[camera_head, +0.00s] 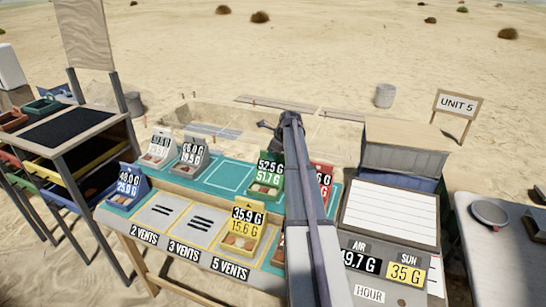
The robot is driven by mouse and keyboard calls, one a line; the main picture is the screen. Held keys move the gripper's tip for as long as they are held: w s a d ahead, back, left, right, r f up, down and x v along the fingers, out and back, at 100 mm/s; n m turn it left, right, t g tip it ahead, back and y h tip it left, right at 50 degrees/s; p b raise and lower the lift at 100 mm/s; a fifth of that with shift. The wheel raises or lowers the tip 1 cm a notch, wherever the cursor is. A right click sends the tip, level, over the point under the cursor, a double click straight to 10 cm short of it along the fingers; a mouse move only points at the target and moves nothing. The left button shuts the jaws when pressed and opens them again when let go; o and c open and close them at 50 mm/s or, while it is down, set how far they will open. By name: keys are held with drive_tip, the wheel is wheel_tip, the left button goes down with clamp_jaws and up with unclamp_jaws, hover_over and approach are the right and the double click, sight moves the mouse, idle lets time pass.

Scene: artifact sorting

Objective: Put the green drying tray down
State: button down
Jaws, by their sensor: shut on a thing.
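The green drying tray (265,188), with small brown pieces in it and a card reading 52.5 G and 51.7 G, is at the back of the teal work table, just left of my arm. My gripper (275,138) is at the far end of the arm, above and behind this tray's card. It is shut on the green tray. The fingers are dark, small and partly hidden, so the exact contact is unclear. The tray looks level. Whether its base touches the table cannot be told.
A red tray (325,173) is close right of my arm. A yellow tray (240,243) stands in front, grey trays (188,170) and a blue one (125,200) to the left. An outlined space (230,177) left of the green tray is empty. A display board (388,220) stands right.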

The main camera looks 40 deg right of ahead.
drive_tip(key=c, duration=1.1)
unclamp_jaws()
drive_tip(key=shift+r+p, duration=0.3)
drive_tip(key=shift+p, duration=0.1)
drive_tip(key=p+v, duration=1)
drive_tip(key=v, duration=0.1)
drive_tip(key=shift+s+r+p, duration=0.2)
drive_tip(key=shift+r+p, duration=0.1)
drive_tip(key=shift+p, duration=0.1)
